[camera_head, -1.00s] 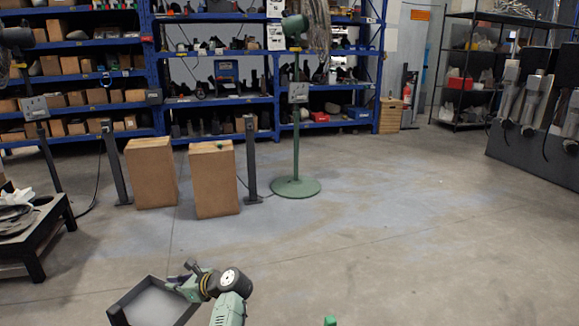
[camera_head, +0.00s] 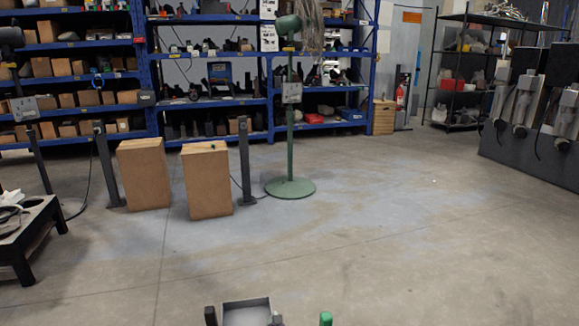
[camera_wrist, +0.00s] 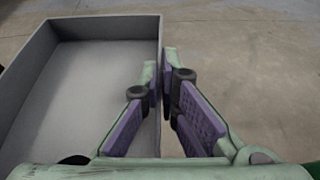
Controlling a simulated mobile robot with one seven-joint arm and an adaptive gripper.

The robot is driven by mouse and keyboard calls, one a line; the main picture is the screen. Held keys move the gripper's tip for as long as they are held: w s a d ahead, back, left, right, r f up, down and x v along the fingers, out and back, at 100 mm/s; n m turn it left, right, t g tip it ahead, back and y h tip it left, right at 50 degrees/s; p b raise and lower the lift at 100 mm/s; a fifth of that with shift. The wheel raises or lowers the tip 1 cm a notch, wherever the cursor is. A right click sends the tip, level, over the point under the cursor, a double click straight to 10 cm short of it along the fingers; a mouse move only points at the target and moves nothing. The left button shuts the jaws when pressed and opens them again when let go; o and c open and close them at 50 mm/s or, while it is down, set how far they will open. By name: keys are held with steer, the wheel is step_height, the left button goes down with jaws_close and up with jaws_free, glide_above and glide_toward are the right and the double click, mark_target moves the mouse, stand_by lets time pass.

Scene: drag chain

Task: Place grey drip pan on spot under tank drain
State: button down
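The grey drip pan (camera_wrist: 84,85) is an open, shallow, rectangular tray. It fills the left of the wrist view, and its inside looks empty. My gripper (camera_wrist: 162,72) is shut on the pan's right-hand wall, with one finger on each side of it. In the head view the pan (camera_head: 246,311) shows only in part at the bottom edge, and its near part is cut off. I cannot make out my gripper's fingers there. No tank drain or marked spot is recognisable in these views.
Two cardboard boxes (camera_head: 145,175) (camera_head: 207,181) stand by a green pedestal stand (camera_head: 290,187). A low black table (camera_head: 28,235) is at left. Blue shelves (camera_head: 215,100) line the back, and grey machinery (camera_head: 530,155) is at right. The middle concrete floor is clear.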

steer(key=s+d+f+m+h, duration=0.25)
steer(key=s+d+f, duration=0.25)
steer(key=s+f, duration=0.55)
step_height(320, 180, up, 10)
steer(key=p, duration=1)
steer(key=shift+w+a+r, duration=0.15)
steer(key=shift+a, duration=0.05)
steer(key=shift+d, duration=0.1)
